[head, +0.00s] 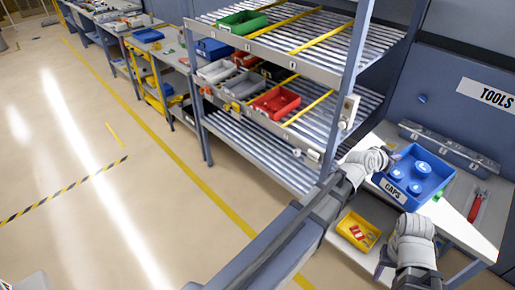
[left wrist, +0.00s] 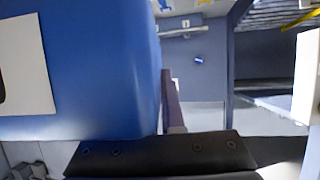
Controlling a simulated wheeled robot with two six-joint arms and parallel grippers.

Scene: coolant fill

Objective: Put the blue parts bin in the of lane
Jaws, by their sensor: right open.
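The blue parts bin (head: 436,180), labelled CAPS and holding several round blue caps, is at the white worktop on the right. My left gripper (head: 389,157) is at the bin's upper left edge. In the left wrist view the bin's blue wall (left wrist: 100,80) fills the left side, and one finger stands close along it. The other finger is not distinguishable, so its grip cannot be told.
The rack holds a green bin (head: 242,22) above and a red bin (head: 276,102) below, with several others further left. A rack post (head: 349,75) stands between rack and worktop. Red-handled pliers (head: 477,205) lie right of the blue bin. A yellow bin (head: 358,231) sits below the worktop.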

